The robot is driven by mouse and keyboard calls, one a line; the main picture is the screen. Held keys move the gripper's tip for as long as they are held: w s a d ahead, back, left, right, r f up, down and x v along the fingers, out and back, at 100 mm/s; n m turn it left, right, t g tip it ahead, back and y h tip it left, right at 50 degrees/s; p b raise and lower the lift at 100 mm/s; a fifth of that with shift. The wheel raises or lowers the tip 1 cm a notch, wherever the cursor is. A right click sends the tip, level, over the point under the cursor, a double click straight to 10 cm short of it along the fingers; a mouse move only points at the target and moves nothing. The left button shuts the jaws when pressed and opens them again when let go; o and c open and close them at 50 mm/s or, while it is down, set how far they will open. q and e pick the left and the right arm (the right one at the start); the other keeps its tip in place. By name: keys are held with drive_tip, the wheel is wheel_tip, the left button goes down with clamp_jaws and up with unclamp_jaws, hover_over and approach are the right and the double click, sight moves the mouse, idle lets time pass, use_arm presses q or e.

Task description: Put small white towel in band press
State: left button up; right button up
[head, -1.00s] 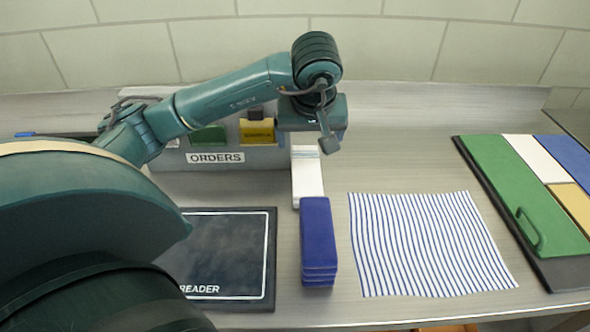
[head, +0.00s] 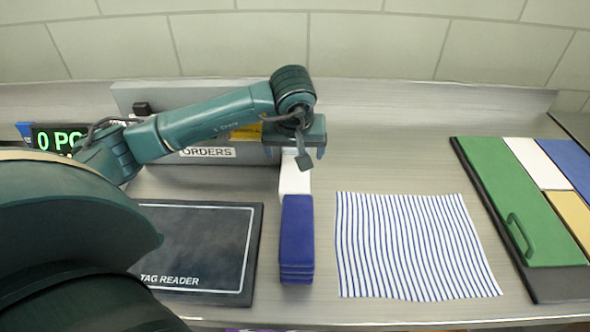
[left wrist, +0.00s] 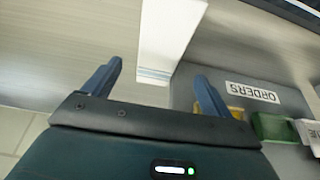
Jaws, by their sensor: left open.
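A small white folded towel (head: 295,180) lies on the counter behind the blue stack, its far end hidden under my left gripper (head: 294,150). In the left wrist view the white towel (left wrist: 170,35) shows thin bluish stripes near its end, which reaches between the fingertips. My left gripper (left wrist: 158,82) is open around that end, with nothing visibly clamped. A black board with green, white, blue and yellow panels (head: 530,205) lies at the right; the green panel has a handle. I cannot tell whether this is the band press. My right gripper is not in view.
A blue folded stack (head: 297,240) stands in front of the white towel. A striped cloth (head: 412,245) lies flat to its right. A tag reader pad (head: 200,250) is at left. A grey ORDERS rack (head: 150,100) stands behind. The counter at the back right is clear.

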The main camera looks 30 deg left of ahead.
sight(295, 165)
use_arm(q)
drive_tip(key=p+x, duration=0.1)
drive_tip(key=x, duration=0.4)
drive_tip(key=shift+d+f, duration=0.1)
drive_tip(key=shift+f, duration=0.35)
drive_tip(key=c, duration=1.2)
drive_tip(key=shift+r, duration=0.15)
